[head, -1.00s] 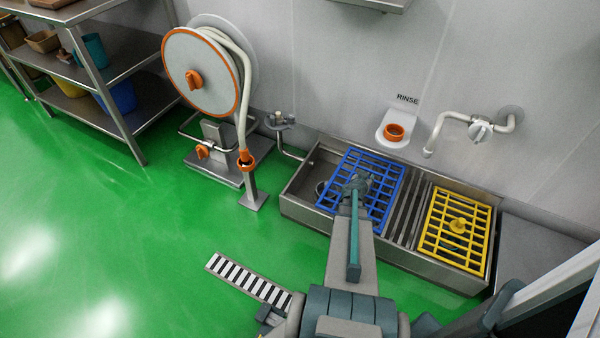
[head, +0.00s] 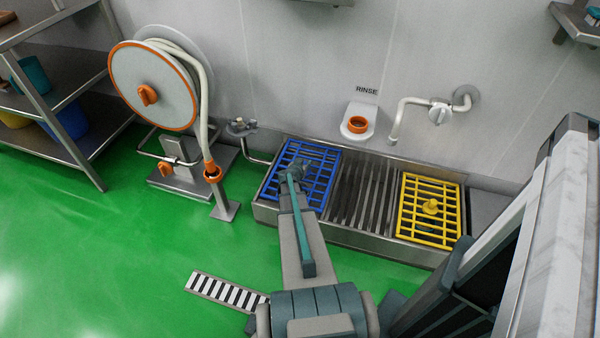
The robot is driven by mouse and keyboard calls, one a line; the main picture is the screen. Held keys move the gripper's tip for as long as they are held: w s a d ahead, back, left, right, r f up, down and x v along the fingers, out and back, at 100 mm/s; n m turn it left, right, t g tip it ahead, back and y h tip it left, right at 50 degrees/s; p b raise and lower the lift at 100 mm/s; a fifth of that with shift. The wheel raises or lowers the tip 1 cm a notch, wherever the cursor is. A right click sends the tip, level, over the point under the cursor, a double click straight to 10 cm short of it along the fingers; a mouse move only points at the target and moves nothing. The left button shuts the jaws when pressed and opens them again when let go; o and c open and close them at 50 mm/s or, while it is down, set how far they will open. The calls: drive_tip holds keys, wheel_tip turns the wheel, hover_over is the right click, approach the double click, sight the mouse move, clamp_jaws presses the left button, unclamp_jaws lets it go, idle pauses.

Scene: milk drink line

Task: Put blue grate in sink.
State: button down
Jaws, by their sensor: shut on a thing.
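The blue grate (head: 322,179) lies over the left end of the steel sink (head: 345,232) in the head view. It looks about level with the rim and covers the left basin; I cannot tell whether it rests on the rim or hangs just above it. My gripper (head: 297,168) is over the middle of the blue grate and is shut on it. The fingertips and the grate's knob are hidden by the gripper body and arm.
A yellow grate (head: 431,225) with a knob sits over the right end of the sink. Ribbed bars lie between. A rinse tap (head: 408,118) hangs above. A hose reel (head: 152,84) stands left, and a steel shelf (head: 30,104) further left.

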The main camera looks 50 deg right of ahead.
drive_tip(key=shift+w+d+f+b, duration=0.25)
drive_tip(key=shift+w+f, duration=0.25)
drive_tip(key=shift+f, duration=0.2)
drive_tip(key=shift+w+d+f+b, duration=0.25)
drive_tip(key=shift+w+f, duration=0.25)
drive_tip(key=shift+f, duration=0.2)
drive_tip(key=f, duration=0.1)
drive_tip(key=f+b, duration=0.1)
drive_tip(key=w+f+b, duration=0.1)
drive_tip(key=shift+d+f, duration=0.2)
drive_tip(key=shift+d, duration=0.05)
drive_tip(key=shift+f+b, duration=0.5)
drive_tip(key=shift+b, duration=0.05)
drive_tip(key=shift+r, duration=0.1)
drive_tip(key=c, duration=0.8)
unclamp_jaws()
